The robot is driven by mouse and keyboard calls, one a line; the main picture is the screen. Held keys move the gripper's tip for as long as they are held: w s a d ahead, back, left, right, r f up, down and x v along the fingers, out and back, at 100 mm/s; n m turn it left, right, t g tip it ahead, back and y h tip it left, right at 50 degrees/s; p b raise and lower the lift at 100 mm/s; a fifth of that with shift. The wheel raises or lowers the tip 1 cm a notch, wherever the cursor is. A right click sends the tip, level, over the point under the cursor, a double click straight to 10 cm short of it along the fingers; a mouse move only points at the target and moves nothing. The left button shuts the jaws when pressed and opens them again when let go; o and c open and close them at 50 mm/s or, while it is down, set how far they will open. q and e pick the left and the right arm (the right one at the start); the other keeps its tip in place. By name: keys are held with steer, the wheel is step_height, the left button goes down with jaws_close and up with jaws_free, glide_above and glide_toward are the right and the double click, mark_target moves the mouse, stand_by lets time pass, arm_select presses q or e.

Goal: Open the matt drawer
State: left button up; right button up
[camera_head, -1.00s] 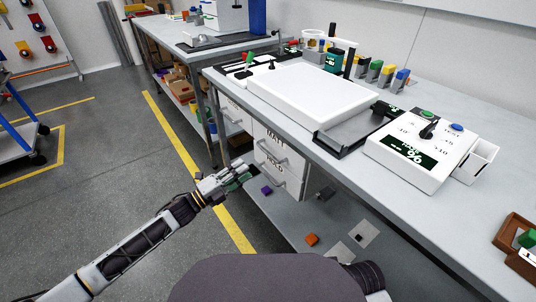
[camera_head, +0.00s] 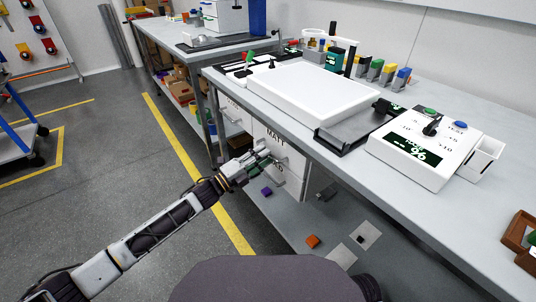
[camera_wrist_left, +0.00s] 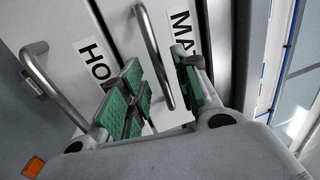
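The matt drawer (camera_head: 268,132) is a white drawer front labelled MATT under the bench, and it looks closed. Its grey bar handle (camera_wrist_left: 149,38) shows in the left wrist view beside the partly hidden MAT lettering (camera_wrist_left: 183,28). My left gripper (camera_head: 264,156) is at the drawer fronts in the head view. In the left wrist view its green-padded fingers (camera_wrist_left: 158,88) are apart, with the matt handle running between them. Whether either pad touches the handle I cannot tell. My right gripper is not in view.
A second drawer with an HO label (camera_wrist_left: 95,62) and its own handle (camera_wrist_left: 53,85) lies below the matt one. The bench top (camera_head: 440,215) overhangs the drawers. A purple block (camera_head: 266,191) and an orange block (camera_head: 313,241) lie on the lower shelf.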

arm_select(q)
steer(key=x, duration=0.2)
steer(key=shift+w+d+r+b, duration=0.1)
steer(key=shift+w+d+b, duration=0.1)
steer(key=shift+d+b, duration=0.1)
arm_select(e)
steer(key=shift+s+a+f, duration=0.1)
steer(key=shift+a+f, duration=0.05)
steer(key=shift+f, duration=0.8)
arm_select(q)
jaws_close()
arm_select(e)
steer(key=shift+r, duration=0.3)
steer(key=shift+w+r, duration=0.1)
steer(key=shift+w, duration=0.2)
